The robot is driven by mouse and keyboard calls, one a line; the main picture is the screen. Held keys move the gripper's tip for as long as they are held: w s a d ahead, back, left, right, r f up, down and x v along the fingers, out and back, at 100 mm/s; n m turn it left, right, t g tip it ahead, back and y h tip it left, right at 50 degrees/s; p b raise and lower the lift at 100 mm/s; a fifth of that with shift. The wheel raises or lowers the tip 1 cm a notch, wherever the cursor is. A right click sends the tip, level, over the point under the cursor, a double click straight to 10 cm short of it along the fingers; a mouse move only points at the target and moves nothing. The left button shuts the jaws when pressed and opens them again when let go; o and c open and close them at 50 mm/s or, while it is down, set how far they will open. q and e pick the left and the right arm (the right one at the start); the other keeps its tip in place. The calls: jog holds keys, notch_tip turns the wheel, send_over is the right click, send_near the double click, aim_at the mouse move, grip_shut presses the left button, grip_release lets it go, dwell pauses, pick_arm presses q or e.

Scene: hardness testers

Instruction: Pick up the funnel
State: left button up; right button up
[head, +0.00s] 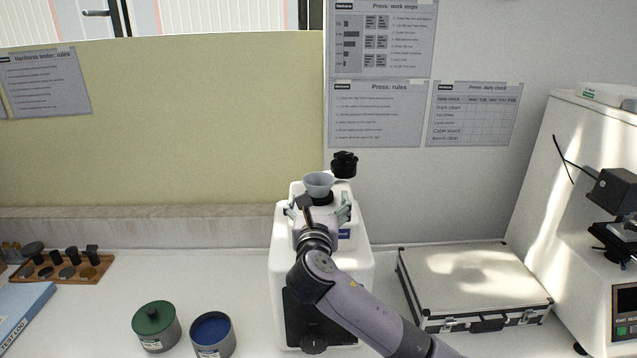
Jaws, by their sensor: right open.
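The funnel (318,183) is a small light grey-blue cup shape. It sits upright on top of the white press (283,262), in the middle of the head view. My right gripper (322,204) reaches in from the lower right, just in front of and below the funnel's bowl. Its fingers are spread apart, one on each side, and it looks empty. The gripper and its arm hide the funnel's lower part and much of the press front. I cannot tell whether a finger touches the funnel. My left gripper is not in view.
A black knob (344,164) stands just behind the funnel. A silver case (472,279) lies right of the press. A green-lidded tin (155,326), an open tin with blue contents (212,334) and a wooden rack (65,268) stand left. A white tester (560,200) is far right.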

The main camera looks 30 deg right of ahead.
aim_at(318, 187)
jog(key=p+x, duration=0.1)
jog(key=x, duration=0.3)
jog(key=shift+w+d, duration=0.15)
jog(key=shift+w, duration=0.15)
jog(key=p+x, duration=0.2)
jog(key=x, duration=0.2)
jog(key=shift+w+f, duration=0.1)
jog(key=shift+w, duration=0.1)
jog(key=shift+w+d+f, duration=0.1)
jog(key=shift+w+d, duration=0.2)
jog(key=shift+w, duration=0.05)
jog(key=shift+s, duration=0.1)
jog(key=shift+c, duration=0.5)
jog(key=c, duration=1.1)
jog(key=shift+o, duration=0.2)
